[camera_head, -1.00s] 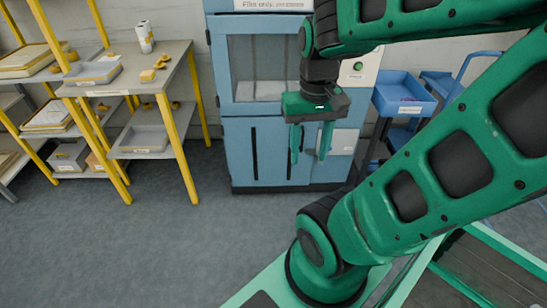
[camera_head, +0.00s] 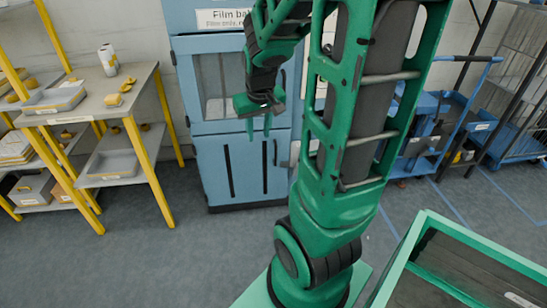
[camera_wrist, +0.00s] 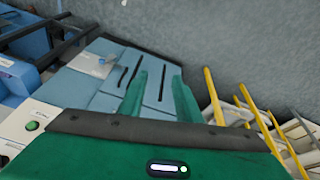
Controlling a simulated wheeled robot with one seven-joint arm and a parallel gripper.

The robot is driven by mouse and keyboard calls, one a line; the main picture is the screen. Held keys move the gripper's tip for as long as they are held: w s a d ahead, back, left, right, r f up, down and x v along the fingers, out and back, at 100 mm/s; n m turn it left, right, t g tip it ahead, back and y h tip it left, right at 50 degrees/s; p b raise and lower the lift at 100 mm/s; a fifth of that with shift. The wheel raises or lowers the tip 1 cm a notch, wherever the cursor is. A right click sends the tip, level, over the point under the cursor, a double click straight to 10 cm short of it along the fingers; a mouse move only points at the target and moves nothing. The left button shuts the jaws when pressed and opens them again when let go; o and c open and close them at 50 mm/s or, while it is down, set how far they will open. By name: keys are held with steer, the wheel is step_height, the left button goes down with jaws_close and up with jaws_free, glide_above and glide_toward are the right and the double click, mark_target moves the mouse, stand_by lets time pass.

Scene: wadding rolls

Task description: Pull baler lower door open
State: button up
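The blue baler (camera_head: 186,105) stands against the back wall, with a windowed upper part. Its lower door (camera_head: 212,170) is a blue panel with dark vertical slots and looks shut. A small grey handle-like part (camera_head: 293,152) shows at the door's right, partly behind my arm. My gripper (camera_head: 259,133) hangs in front of the baler with its two green fingers apart and empty. In the wrist view the open fingers (camera_wrist: 157,78) overlap the slotted lower door (camera_wrist: 143,72) in the picture; the gap between them cannot be told.
A grey table (camera_head: 88,108) with yellow legs, trays and rolls stands left of the baler. Blue carts (camera_head: 430,125) stand to the right, beyond my arm. A green-rimmed bin (camera_head: 432,217) is at the lower right. Grey floor (camera_head: 150,255) before the baler is clear.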

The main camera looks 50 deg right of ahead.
steer(key=w+d+f+t+h, duration=0.1)
steer(key=w+d+f+t, duration=0.1)
steer(key=w+d+f, duration=0.45)
steer(key=w+d+f+n+t+h, duration=0.1)
steer(key=w+d+f+t, duration=0.15)
steer(key=w, duration=0.65)
steer(key=w+d+f+t, duration=0.1)
steer(key=w+d+f, duration=0.45)
steer(key=w, duration=0.25)
steer(key=w+d+f+t+h, duration=0.1)
steer(key=w+d+f, duration=0.15)
steer(key=f, duration=0.25)
steer(key=w+d+f+t+h, duration=0.1)
steer(key=d+f+t, duration=0.15)
steer(key=f, duration=0.25)
steer(key=m+h, duration=0.6)
steer(key=h, duration=0.2)
glide_toward(276, 155)
steer(key=shift+g, duration=0.3)
steer(key=x, duration=1.1)
steer(key=shift+w+a+r, duration=0.15)
steer(key=shift+w, duration=0.05)
steer(key=shift+c, duration=0.3)
jaws_close()
